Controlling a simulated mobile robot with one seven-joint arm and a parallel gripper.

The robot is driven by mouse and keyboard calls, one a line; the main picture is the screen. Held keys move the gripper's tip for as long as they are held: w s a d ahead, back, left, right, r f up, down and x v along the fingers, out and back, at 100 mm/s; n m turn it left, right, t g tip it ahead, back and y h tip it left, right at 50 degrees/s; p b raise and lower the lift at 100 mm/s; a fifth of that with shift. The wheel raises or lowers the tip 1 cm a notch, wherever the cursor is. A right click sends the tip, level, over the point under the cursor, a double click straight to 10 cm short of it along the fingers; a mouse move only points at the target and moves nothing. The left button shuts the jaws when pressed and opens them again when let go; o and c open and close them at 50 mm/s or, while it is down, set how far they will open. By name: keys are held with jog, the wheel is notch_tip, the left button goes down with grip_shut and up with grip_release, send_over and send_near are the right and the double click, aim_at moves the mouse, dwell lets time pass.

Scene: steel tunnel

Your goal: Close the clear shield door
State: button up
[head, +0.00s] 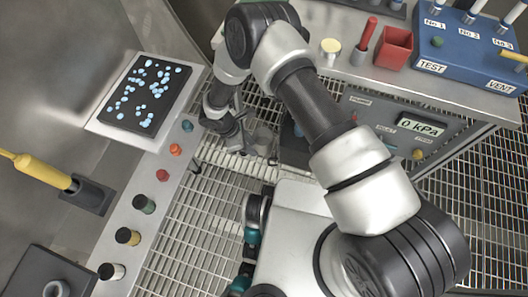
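I cannot make out a clear shield door anywhere in the head view. My arm reaches up from the lower right, bends at the top and comes down to my gripper (245,142). My gripper is small and dark here, in the gap between the left console and the right bench, above the grating. Its fingers are partly hidden and blend with the parts behind them, so I cannot tell whether they are open or shut. I see nothing held in it.
The left console (157,203) carries a dark panel with pale-blue spots (146,94) and several coloured knobs. A yellow-handled lever (42,171) is at far left. On the right bench stand a red cup (394,48) and a blue test rack (455,52), above a 0 kPa display (421,126).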

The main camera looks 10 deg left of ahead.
jog(key=b+x, duration=0.4)
jog(key=x, duration=1.3)
jog(key=shift+f, duration=0.2)
grip_shut()
dwell(0.7)
